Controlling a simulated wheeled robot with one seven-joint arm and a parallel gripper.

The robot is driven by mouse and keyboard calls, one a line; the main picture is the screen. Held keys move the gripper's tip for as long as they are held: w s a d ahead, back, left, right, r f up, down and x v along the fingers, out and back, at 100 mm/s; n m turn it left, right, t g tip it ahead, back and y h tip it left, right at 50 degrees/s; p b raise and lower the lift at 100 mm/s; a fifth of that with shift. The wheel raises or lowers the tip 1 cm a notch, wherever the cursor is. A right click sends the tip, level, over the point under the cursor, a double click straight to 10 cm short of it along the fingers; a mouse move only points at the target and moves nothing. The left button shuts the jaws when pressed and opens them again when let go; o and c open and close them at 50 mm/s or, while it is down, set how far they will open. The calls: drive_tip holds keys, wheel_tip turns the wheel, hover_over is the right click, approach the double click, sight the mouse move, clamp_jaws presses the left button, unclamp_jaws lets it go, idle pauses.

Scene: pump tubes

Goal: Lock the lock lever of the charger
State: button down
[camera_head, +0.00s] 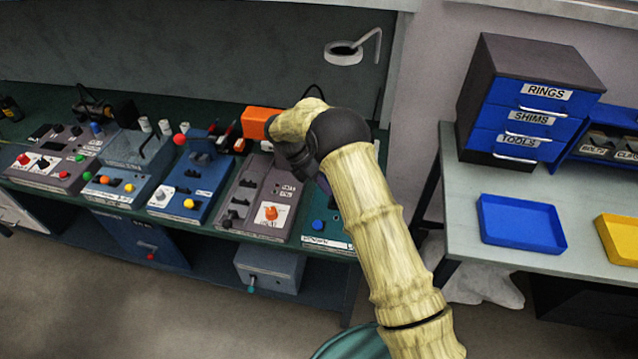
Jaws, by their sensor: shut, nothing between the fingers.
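A row of machine stations stands on the green bench at the left; their small labels are too blurred to tell which is the charger. My gripper (288,160) is dark and small in the head view, over the back right of the grey station. It is shut and empty. My arm hides the bench behind it.
A dark grey-blue station (122,185) with a raised handle and another grey station (57,160) stand farther left. At the right, a table holds a labelled drawer cabinet (525,100), a blue tray (520,224) and a yellow tray (622,240). A ring lamp (343,55) hangs above the bench.

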drive_tip(key=shift+v, duration=1.4)
drive_tip(key=shift+w+d+f, duration=0.1)
drive_tip(key=shift+w, duration=0.1)
drive_tip(key=s+d+r+m+t+y, duration=0.2)
drive_tip(key=s+d+r+m+y, duration=0.3)
drive_tip(key=s+d+r+m, duration=0.55)
drive_tip(key=s+d+m+t+y, duration=0.1)
drive_tip(key=s+d+m, duration=0.2)
drive_tip(key=s+m, duration=0.4)
drive_tip(key=s+d+m+t, duration=0.2)
drive_tip(key=s+d+m, duration=0.2)
drive_tip(key=s+m, duration=0.3)
drive_tip(key=shift+r+m+y, duration=0.25)
drive_tip(key=shift+m+y, duration=0.15)
drive_tip(key=shift+m, duration=0.05)
drive_tip(key=shift+w+a, duration=0.1)
